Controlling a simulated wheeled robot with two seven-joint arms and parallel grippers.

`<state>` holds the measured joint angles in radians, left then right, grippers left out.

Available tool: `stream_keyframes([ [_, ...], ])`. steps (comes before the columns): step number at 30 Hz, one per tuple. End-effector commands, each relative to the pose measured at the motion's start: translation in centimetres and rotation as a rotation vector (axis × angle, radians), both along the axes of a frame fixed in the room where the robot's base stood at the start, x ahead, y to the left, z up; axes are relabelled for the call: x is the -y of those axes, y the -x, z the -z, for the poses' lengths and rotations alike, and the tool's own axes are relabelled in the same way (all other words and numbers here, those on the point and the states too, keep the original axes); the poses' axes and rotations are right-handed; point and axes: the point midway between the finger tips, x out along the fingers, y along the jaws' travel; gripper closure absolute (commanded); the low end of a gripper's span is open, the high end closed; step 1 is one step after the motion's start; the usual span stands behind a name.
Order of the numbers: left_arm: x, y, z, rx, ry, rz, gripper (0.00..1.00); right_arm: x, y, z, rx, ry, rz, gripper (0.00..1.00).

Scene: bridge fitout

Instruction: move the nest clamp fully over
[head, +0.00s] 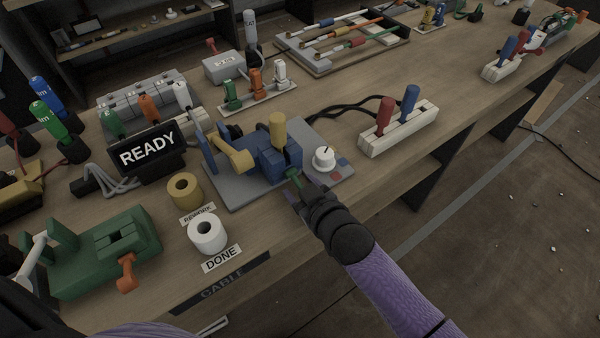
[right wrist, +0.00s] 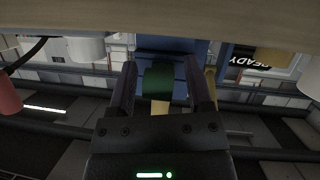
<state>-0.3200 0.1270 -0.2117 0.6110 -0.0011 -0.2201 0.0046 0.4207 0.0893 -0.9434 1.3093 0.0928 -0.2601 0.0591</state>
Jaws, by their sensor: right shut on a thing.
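The blue nest fixture (head: 272,160) stands on a grey base plate (head: 230,195) in the middle of the bench, with yellow parts on its top and left side. A short green handle (head: 293,174), which looks like the nest clamp's, sticks out of its near right side. My right gripper (head: 297,185) reaches it from the front and is shut on it. In the right wrist view the green handle (right wrist: 158,82) sits between the two fingers, in front of the blue body (right wrist: 172,48). The clamp's inner part is hidden. My left gripper is not in view.
A white dial (head: 324,158) stands close right of the fixture. A white block with red and blue handles (head: 398,132) is farther right. A READY sign (head: 147,149), yellow and white rolls (head: 207,233) and a green fixture (head: 100,252) lie left. The bench's front edge is near my right arm.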

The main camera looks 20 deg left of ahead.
Motion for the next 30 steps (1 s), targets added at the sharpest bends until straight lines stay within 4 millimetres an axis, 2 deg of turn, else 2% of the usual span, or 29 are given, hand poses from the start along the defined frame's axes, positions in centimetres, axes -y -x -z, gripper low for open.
stream_keyframes([
  [1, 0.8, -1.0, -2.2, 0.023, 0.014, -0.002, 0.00, 0.0, 0.0, -1.6, -0.021, 0.033, -0.001, 0.94],
  [3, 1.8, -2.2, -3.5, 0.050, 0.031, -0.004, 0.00, 0.0, 0.0, -1.8, -0.061, 0.086, 0.000, 0.94],
  [6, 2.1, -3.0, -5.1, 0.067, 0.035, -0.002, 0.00, 0.0, 0.0, -2.0, -0.121, 0.158, 0.000, 0.94],
  [12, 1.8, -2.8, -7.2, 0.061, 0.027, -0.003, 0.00, -0.1, -0.1, -2.3, -0.230, 0.296, 0.001, 0.94],
  [19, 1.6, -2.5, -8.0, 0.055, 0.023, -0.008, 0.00, -0.2, -0.2, -2.5, -0.331, 0.424, 0.001, 0.94],
  [30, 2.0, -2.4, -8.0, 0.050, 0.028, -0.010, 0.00, -0.4, -0.3, -2.9, -0.418, 0.535, 0.001, 0.94],
])
